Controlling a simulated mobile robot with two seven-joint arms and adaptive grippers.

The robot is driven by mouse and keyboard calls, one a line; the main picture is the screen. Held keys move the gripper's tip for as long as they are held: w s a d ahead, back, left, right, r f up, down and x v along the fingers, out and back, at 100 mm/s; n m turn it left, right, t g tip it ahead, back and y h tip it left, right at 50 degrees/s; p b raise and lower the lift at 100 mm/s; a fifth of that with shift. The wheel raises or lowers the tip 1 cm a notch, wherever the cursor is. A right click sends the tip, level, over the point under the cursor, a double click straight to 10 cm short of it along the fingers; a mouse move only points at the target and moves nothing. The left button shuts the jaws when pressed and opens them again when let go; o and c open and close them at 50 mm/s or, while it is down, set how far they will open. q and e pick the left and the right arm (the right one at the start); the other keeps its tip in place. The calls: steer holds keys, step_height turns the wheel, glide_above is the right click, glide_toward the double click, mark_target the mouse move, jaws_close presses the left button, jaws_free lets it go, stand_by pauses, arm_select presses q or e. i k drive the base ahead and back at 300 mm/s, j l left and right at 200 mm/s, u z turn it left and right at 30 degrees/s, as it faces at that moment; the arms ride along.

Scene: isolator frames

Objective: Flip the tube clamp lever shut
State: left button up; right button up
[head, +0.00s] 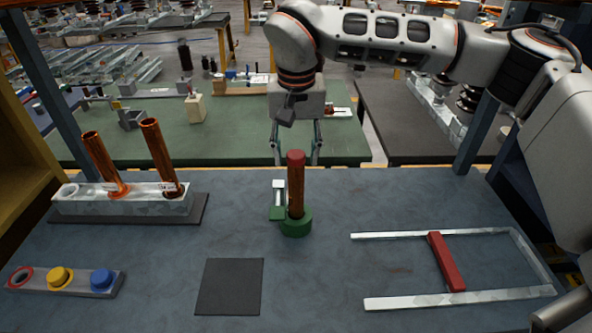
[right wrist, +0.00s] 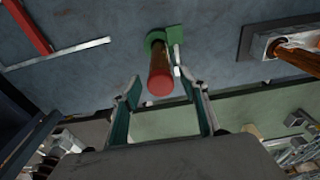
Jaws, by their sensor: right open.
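A copper tube (head: 296,190) with a red top stands upright in a green clamp (head: 295,225) near the middle of the blue-grey table. A pale metal lever (head: 279,193) stands up on the clamp's left side in the head view, apart from the tube. In the right wrist view the tube (right wrist: 160,62), the green clamp (right wrist: 158,38) and the lever (right wrist: 177,62) show beyond the fingers. My right gripper (head: 297,158) is open and empty, just behind the tube; its fingers (right wrist: 163,92) are spread either side of the tube's top in the wrist view. My left gripper is not in view.
A metal rack (head: 85,206) with two copper tubes stands at the left. A button bar (head: 40,284) lies at front left, a dark mat (head: 229,287) at front centre. A red bar (head: 446,262) crosses a metal rail frame (head: 460,299) at right. The table around the clamp is clear.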

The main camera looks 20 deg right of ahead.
mark_target(276, 213)
steer(key=k, duration=1)
